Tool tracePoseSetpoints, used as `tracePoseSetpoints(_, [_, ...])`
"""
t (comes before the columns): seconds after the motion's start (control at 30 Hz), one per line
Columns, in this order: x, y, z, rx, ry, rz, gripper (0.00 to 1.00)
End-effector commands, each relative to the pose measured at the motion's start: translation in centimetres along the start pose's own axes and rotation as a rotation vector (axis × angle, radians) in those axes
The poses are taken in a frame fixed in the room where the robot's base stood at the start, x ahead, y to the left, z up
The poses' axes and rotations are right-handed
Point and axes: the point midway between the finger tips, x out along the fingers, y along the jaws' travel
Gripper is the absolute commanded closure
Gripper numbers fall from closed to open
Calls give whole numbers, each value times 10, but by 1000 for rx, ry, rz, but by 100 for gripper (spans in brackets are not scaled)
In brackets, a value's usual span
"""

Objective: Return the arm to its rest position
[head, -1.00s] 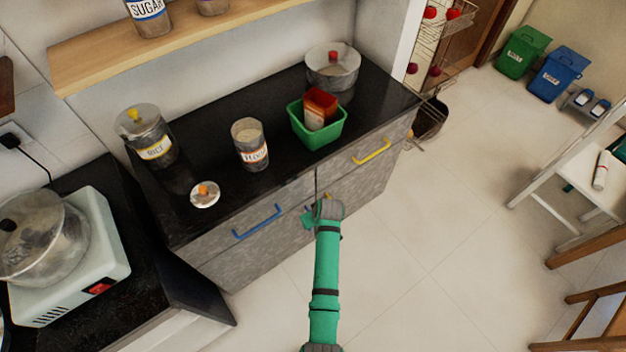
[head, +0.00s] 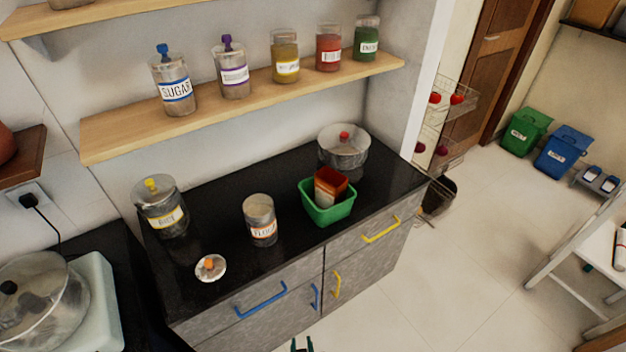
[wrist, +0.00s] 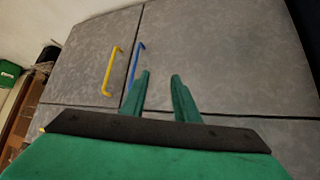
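My gripper (wrist: 161,84) shows in the wrist view with its two green fingers apart and nothing between them. It is in front of the grey cabinet doors (wrist: 210,50), and I cannot tell the exact gap. In the head view only small tips of my gripper (head: 302,346) show at the bottom edge. The rest of my arm is out of that view.
The black counter (head: 225,205) holds a flour jar (head: 260,222) without its lid, a lid (head: 210,268), a rice jar (head: 162,208), a green basket (head: 328,212) and a pot (head: 343,155). Yellow (wrist: 112,70) and blue (wrist: 136,62) handles stick out near my gripper.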

Motion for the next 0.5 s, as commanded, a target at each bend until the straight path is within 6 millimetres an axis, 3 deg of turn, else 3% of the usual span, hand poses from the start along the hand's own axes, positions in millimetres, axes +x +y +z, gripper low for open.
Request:
tracePoseSetpoints(0.2, [-73,-7,20,50,118,51,72])
tracePoseSetpoints(0.5, [-188,-1,18,87,295,107,72])
